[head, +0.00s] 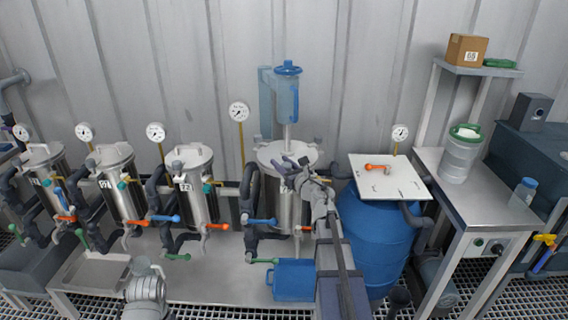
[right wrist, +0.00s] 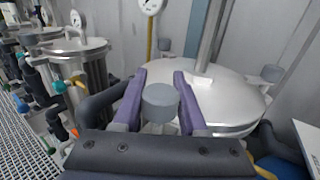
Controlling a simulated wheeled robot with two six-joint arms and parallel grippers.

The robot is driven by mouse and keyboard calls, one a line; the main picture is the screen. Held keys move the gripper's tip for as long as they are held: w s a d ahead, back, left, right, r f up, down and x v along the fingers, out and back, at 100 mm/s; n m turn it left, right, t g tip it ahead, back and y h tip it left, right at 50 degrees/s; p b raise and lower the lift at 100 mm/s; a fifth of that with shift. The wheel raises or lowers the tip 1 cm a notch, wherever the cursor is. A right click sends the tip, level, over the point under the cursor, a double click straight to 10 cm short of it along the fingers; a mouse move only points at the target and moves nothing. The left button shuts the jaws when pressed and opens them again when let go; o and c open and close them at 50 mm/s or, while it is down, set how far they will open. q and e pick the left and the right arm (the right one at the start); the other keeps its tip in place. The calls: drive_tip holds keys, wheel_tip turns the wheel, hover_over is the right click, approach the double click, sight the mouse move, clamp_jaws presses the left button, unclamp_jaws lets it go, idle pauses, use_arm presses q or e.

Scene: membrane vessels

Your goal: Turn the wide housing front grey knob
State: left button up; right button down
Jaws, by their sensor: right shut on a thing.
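The wide housing (head: 282,205) is the broad steel vessel right of the middle in the head view, with a round lid (right wrist: 232,98) that fills the right of the right wrist view. Its front grey knob (right wrist: 161,101) is a short round cap at the near rim of the lid. My right gripper (right wrist: 160,98) is shut on this knob, with one purple finger on each side. In the head view, my right gripper (head: 297,168) and arm hide the knob and part of the housing's front. My left arm shows at the bottom left, and its fingers are not visible.
Other grey knobs (right wrist: 271,73) stand around the lid. A blue-handled column (head: 287,95) rises from it. A gauge (head: 239,112) stands behind. Narrower housings (head: 192,190) line the left. A blue barrel (head: 375,240) with a white board (head: 400,185) is close on the right.

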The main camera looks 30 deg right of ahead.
drive_tip(key=n+y, duration=0.2)
drive_tip(key=y, duration=0.1)
drive_tip(key=n+y, duration=0.1)
drive_tip(key=shift+a+g+y, duration=0.25)
drive_tip(key=shift+g+y, duration=0.05)
drive_tip(key=shift+a+n+g+y, duration=0.25)
drive_tip(key=shift+n+g+y, duration=0.25)
drive_tip(key=shift+n+y, duration=0.5)
drive_tip(key=shift+s+a+y, duration=0.1)
drive_tip(key=shift+a+y, duration=0.05)
drive_tip(key=shift+y, duration=0.25)
drive_tip(key=shift+c, duration=2.2)
unclamp_jaws()
drive_tip(key=v, duration=0.8)
